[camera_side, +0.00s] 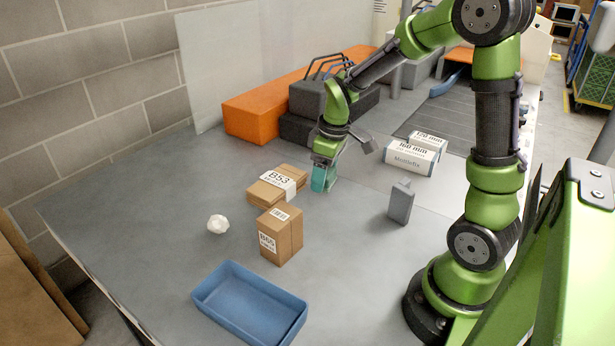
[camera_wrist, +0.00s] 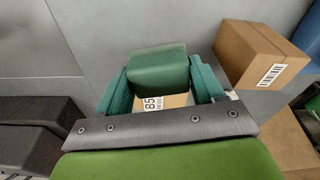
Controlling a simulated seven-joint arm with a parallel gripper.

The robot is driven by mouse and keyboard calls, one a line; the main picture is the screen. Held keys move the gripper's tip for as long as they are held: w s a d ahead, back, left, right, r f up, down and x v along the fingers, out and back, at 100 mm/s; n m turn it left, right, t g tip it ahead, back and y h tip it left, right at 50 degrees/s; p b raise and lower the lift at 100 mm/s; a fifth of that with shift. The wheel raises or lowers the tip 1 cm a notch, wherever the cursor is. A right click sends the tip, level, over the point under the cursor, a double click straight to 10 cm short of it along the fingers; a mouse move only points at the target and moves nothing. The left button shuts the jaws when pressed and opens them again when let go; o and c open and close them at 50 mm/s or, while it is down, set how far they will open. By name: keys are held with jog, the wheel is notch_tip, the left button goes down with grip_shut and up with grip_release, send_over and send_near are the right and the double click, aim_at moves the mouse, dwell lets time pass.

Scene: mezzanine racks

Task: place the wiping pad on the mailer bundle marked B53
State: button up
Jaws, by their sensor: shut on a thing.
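My gripper (camera_side: 324,176) is shut on the wiping pad, a green block that shows between my teal fingers in the wrist view (camera_wrist: 160,72). In the side view, the held pad is hard to separate from the teal fingers. The mailer bundle marked B53 (camera_side: 268,190) lies flat on the grey table, just left of my gripper in the side view. It is brown with a white label. In the wrist view, part of its label (camera_wrist: 153,103) shows behind the pad, and my gripper hides much of it. The height of the pad above the table is unclear.
An upright brown carton (camera_side: 284,238) stands in front of the bundle. A white crumpled ball (camera_side: 218,224) and blue tray (camera_side: 207,297) lie nearby. A grey upright object (camera_side: 400,203) and white-labelled boxes (camera_side: 412,158) stand right. Orange (camera_side: 253,117) and dark boxes are behind.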

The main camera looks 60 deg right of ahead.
jog(key=shift+a+m, duration=0.3)
jog(key=shift+a, duration=0.75)
jog(key=shift+s+a+f+m, duration=0.1)
jog(key=shift+m, duration=0.2)
jog(key=shift+f+m, duration=0.1)
jog(key=shift+m, duration=0.2)
jog(key=shift+w, duration=0.35)
send_over(276, 179)
jog(key=shift+s+f, duration=0.35)
jog(key=shift+f, duration=0.35)
jog(key=shift+w+f, duration=0.2)
jog(key=shift+f, duration=1.6)
